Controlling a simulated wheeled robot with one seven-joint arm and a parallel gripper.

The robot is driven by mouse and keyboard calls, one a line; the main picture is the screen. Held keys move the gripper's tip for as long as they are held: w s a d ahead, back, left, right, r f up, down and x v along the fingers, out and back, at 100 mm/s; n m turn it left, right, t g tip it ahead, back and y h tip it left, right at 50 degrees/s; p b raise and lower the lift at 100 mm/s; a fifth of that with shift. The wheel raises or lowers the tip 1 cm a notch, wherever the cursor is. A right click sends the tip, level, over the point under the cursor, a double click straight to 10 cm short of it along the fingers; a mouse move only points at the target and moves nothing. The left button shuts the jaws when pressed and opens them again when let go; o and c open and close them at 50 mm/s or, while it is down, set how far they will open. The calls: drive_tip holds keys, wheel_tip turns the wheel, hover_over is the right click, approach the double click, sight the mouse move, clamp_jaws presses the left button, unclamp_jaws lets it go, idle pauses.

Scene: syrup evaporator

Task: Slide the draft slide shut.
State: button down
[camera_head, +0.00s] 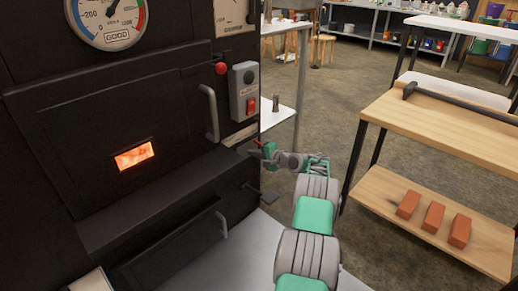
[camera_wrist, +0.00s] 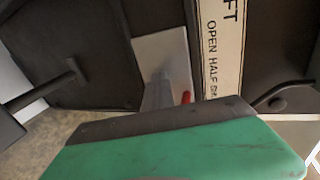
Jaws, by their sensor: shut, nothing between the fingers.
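A pale label strip (camera_wrist: 222,45) for the draft slide shows in the wrist view, with part of "DRAFT" and "OPEN HALF" readable and the rest cut off. Left of it is a flat grey metal plate (camera_wrist: 163,50) against the dark stove side, apparently part of the draft slide. A small red piece (camera_wrist: 186,97) shows beside my gripper's fingers (camera_wrist: 158,92); whether they touch is unclear. My gripper (camera_head: 262,154) is shut and empty at the stove's right side in the head view. My green gripper body hides the lower part of the wrist view.
The black evaporator front (camera_head: 110,150) has a glowing window (camera_head: 135,155), a door handle (camera_head: 209,112) and a switch box (camera_head: 244,90). A wooden bench (camera_head: 440,120) stands right, with several bricks on its lower shelf. Open floor (camera_head: 335,110) lies between.

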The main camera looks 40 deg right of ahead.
drive_tip(key=a+p+v, duration=0.1)
drive_tip(key=p+v, duration=0.4)
drive_tip(key=v, duration=0.4)
drive_tip(key=shift+d+f, duration=0.35)
drive_tip(key=shift+d, duration=0.05)
drive_tip(key=shift+s, duration=0.15)
